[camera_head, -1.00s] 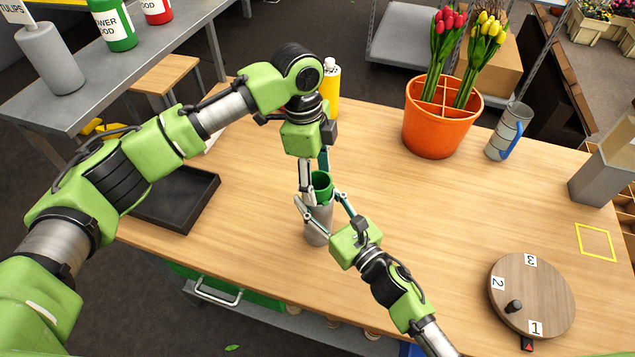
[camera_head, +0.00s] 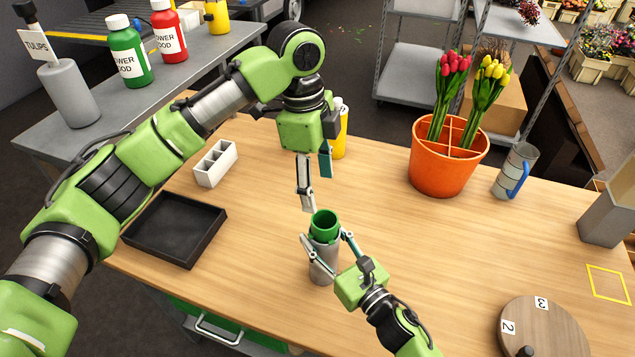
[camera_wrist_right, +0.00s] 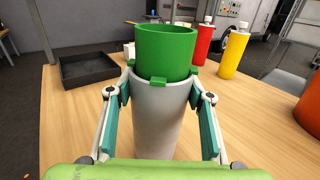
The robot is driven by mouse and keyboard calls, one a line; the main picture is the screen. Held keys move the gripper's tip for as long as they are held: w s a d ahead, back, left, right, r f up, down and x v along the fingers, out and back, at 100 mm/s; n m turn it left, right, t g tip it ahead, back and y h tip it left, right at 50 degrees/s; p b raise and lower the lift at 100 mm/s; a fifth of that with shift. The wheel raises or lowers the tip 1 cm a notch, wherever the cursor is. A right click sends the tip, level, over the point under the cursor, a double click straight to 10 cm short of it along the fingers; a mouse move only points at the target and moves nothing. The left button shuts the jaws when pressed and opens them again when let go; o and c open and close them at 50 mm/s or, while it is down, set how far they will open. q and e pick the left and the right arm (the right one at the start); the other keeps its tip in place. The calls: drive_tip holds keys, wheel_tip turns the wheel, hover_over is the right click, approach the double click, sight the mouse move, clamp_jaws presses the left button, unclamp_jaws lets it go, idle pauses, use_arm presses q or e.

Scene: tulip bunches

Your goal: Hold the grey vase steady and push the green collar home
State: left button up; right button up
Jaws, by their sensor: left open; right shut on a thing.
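The grey vase (camera_head: 322,268) stands upright on the wooden table, and it also shows in the right wrist view (camera_wrist_right: 158,125). The green collar (camera_head: 324,226) sits in the vase's mouth, with its upper part standing well above the rim; in the right wrist view the collar (camera_wrist_right: 166,52) has small tabs at the rim. My right gripper (camera_head: 328,243) is shut around the vase's upper body, one finger on each side. My left gripper (camera_head: 315,190) is open and empty, pointing down just above the collar and apart from it.
A black tray (camera_head: 212,247) and a white divided holder (camera_head: 215,163) lie to the left. A yellow bottle (camera_head: 339,140) stands behind my left gripper. An orange pot (camera_head: 440,172) with tulips, a grey jug (camera_head: 511,172) and a round numbered turntable (camera_head: 545,330) are to the right.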

use_arm(q)
drive_tip(key=shift+d, duration=0.1)
drive_tip(key=c, duration=1.1)
drive_tip(key=shift+s+d+r+n, duration=0.1)
drive_tip(key=shift+d+n, duration=0.15)
drive_tip(key=shift+n, duration=0.35)
clamp_jaws()
drive_tip(key=s+d+f+n, duration=0.1)
drive_tip(key=d+f+n, duration=0.2)
drive_tip(key=f, duration=0.3)
drive_tip(key=shift+n+t+h, duration=0.4)
drive_tip(key=shift+n, duration=0.5)
drive_tip(key=shift+d+f, duration=0.1)
drive_tip(key=shift+f, duration=0.95)
